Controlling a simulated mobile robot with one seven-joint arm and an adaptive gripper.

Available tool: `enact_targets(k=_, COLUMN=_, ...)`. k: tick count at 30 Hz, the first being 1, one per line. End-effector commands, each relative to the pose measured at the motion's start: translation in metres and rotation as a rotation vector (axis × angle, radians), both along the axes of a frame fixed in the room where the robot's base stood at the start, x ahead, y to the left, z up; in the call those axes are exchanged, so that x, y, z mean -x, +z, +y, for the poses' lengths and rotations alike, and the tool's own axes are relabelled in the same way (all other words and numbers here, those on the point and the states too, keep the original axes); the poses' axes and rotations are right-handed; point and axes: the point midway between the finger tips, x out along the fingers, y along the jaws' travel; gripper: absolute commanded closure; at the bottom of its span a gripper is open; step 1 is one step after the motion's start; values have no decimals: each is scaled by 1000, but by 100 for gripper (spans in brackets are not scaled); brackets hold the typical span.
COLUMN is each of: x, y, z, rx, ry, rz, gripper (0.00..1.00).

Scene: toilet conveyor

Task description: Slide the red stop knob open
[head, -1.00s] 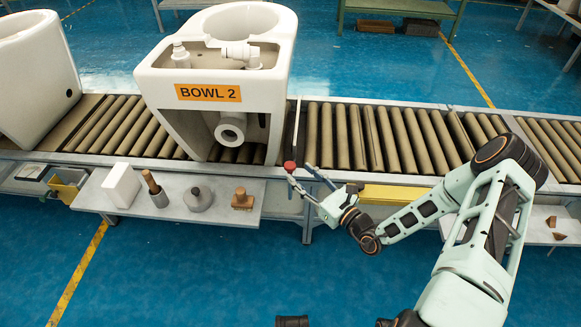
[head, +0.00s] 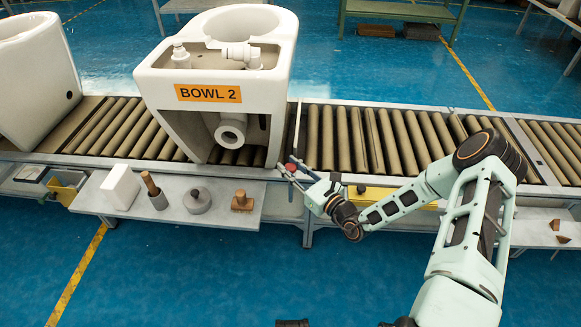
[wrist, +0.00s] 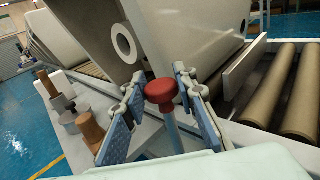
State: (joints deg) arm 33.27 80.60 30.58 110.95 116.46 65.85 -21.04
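The red stop knob (wrist: 160,91) is a rounded red cap on a pale stem at the conveyor's near edge. It also shows small and partly hidden in the head view (head: 291,166). My gripper (wrist: 160,76) is open, with one blue-padded finger on each side of the knob. A gap shows between the knob and each finger. In the head view my gripper (head: 288,166) reaches the knob from the right. A thin upright stop plate (head: 296,125) stands across the rollers behind the knob; it also shows in the wrist view (wrist: 245,66).
The white toilet labelled BOWL 2 (head: 172,122) sits on the rollers just left of the stop plate. A grey shelf (head: 262,212) at the front left holds a white block, a wooden-handled tool and other items. The rollers (head: 390,140) right of the plate are empty.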

Motion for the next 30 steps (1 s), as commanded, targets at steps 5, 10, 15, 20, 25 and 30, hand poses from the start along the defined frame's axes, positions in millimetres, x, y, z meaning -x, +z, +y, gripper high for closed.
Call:
enact_targets(k=5, x=0, y=0, z=0, rx=0, ry=0, rz=0, gripper=100)
enact_targets(k=10, x=0, y=-1, z=0, rx=0, ry=0, rz=0, gripper=100)
enact_targets(k=15, x=0, y=-27, z=0, rx=1, ry=-1, rz=2, gripper=100)
enact_targets(k=20, x=0, y=-58, z=0, rx=1, ry=-1, rz=2, gripper=100)
enact_targets(k=25, x=0, y=-58, z=0, rx=1, ry=0, rz=1, gripper=100)
enact_targets(k=30, x=0, y=-57, z=0, rx=0, ry=0, rz=0, gripper=60)
